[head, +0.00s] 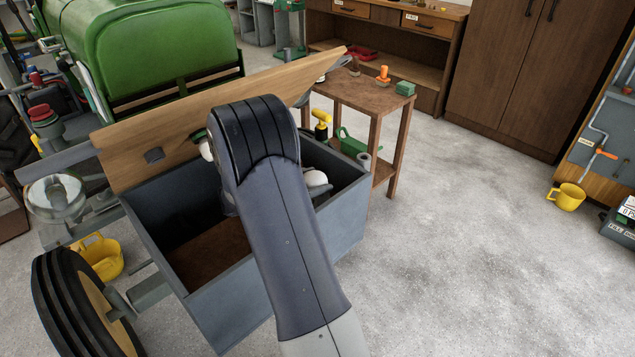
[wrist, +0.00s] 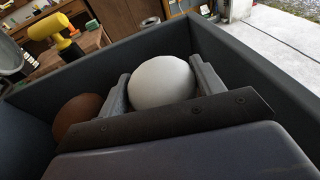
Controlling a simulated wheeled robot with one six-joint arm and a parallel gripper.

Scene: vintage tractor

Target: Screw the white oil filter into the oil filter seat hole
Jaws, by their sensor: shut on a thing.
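In the wrist view, a white round-ended thing, which looks like the oil filter (wrist: 162,84), sits between the two grey fingers of my gripper (wrist: 160,72). The fingers are shut on it from both sides. Its far side and lower part are hidden. The gripper is down among the walls of the grey open box (head: 343,222). In the head view my dark arm reaches into this box and hides most of the gripper. A white rounded part shows just right of the arm. I cannot make out the oil filter seat hole in either view.
A brown rounded thing (wrist: 76,117) is left of the gripper inside the box. The box's raised wooden lid (head: 150,160) stands behind. A small brown table (head: 362,95) with a yellow drill (head: 321,124) near it is beyond.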

